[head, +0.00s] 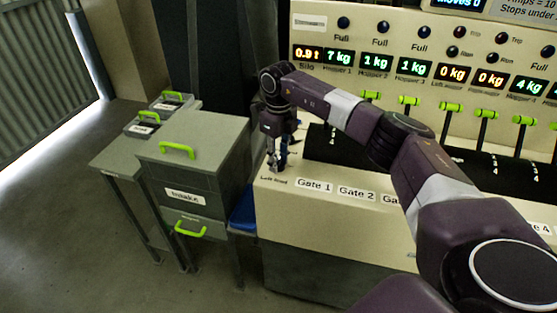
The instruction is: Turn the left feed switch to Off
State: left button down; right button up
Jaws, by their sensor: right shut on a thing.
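The left feed switch sits at the left end of the cream control panel (262,200), just above the printed label "Left feed" (273,179). My right gripper (275,166) points down at it and covers most of it. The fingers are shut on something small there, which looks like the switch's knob. The switch's setting cannot be read behind the fingers. My left gripper does not show.
To the left stand a grey drawer cabinet (190,150) with green handles and small labelled trays (170,102). Green-handled gate levers (408,100) and lit weight displays (376,62) line the panel. My right arm crosses above the panel.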

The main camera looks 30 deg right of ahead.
aim_at(279, 161)
jog(key=o, duration=1.1)
jog(key=shift+o, duration=0.2)
notch_tip(279, 161, up, 12)
